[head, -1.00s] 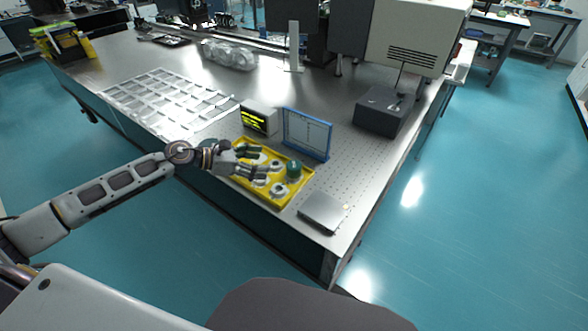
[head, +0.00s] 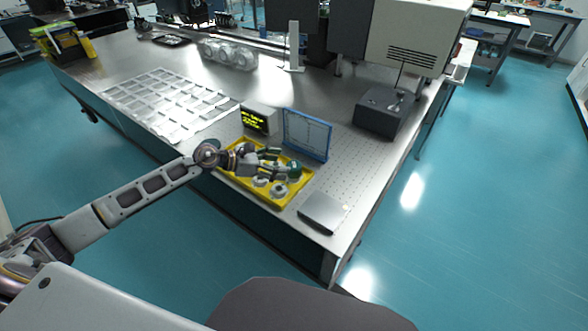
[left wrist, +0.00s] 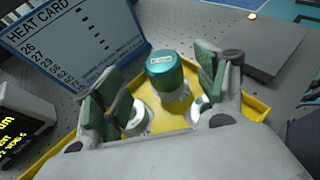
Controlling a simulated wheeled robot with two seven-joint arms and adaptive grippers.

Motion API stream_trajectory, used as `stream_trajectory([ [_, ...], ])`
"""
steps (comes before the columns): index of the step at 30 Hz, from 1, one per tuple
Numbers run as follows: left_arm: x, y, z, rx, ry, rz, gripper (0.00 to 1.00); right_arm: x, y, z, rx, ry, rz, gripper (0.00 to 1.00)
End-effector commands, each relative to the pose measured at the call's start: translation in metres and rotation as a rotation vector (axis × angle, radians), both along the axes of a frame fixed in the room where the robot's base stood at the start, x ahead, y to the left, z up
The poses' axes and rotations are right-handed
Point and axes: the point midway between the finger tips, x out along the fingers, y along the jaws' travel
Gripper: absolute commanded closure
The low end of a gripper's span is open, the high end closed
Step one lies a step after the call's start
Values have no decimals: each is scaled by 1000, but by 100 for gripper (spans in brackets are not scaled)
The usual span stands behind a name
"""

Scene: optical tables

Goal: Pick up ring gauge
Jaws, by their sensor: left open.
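A yellow tray (head: 297,191) on the metal table holds several small pale round pieces and a green-topped cylinder (head: 295,168). I cannot tell for sure which piece is the ring gauge. One pale round piece (head: 279,190) lies near the tray's front corner. My left gripper (head: 281,163) is open over the tray, its fingers pointing at the green-topped cylinder. In the left wrist view the cylinder (left wrist: 166,74) stands ahead, between the open fingers (left wrist: 163,90). Pale round pieces beside the fingers are partly hidden by them. My right gripper is not in view.
A blue-framed heat card (head: 307,134) and a small display box (head: 259,119) stand behind the tray. A flat silver plate (head: 323,212) lies to the right, near the table edge. A dark box (head: 383,112) stands further back. The perforated top between is clear.

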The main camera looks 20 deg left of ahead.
Motion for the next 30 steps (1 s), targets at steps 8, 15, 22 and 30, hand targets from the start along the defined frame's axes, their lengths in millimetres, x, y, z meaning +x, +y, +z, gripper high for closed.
stream_trajectory([
  [8,6,-8,-4,0,0,0,28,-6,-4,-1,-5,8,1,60],
  [15,5,-8,-4,1,1,0,28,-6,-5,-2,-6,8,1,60],
  [22,8,-12,-5,0,-1,0,28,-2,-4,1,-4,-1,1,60],
  [30,19,-29,-12,-2,-1,0,28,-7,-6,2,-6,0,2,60],
])
